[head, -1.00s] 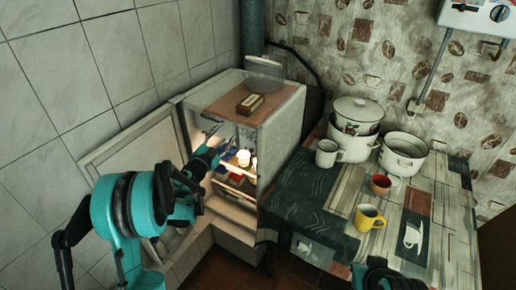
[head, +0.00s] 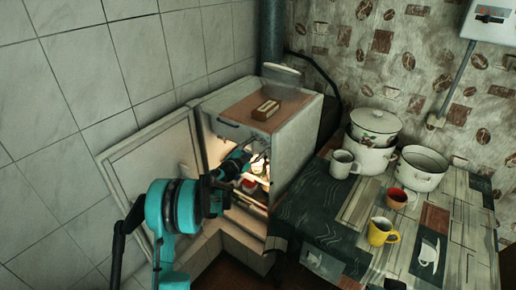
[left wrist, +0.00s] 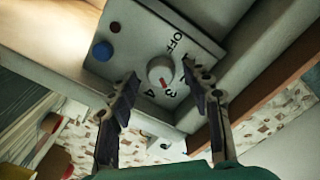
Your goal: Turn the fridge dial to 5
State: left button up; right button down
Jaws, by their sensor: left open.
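The small fridge (head: 295,137) stands open against the back wall, its door (head: 150,165) swung to the left. In the left wrist view, the round pale dial (left wrist: 160,70) sits on a panel printed with OFF and numbers. Its red mark points down and right, toward 3. My left gripper (head: 258,158) reaches into the upper part of the fridge. In the left wrist view my left gripper (left wrist: 160,76) is open, its fingers on either side of the dial, with no clear contact. The head view does not show the dial. My right gripper is not in view.
A blue button (left wrist: 102,51) and a red one (left wrist: 114,25) sit beside the dial. A wooden-looking block (head: 266,109) lies on the fridge. The table to the right holds pots (head: 372,155), a white mug (head: 343,163) and a yellow mug (head: 382,231).

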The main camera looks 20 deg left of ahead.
pick_arm(q)
grip_shut()
jog(key=shift+m, duration=0.3)
jog(key=m, duration=0.3)
jog(key=shift+b, duration=0.4)
jog(key=m, duration=0.5)
jog(key=shift+b, duration=0.35)
jog(key=m, duration=0.4)
jog(key=shift+m, duration=0.3)
jog(key=m, duration=0.4)
jog(key=shift+m+b, duration=0.3)
jog(key=shift+b, duration=0.1)
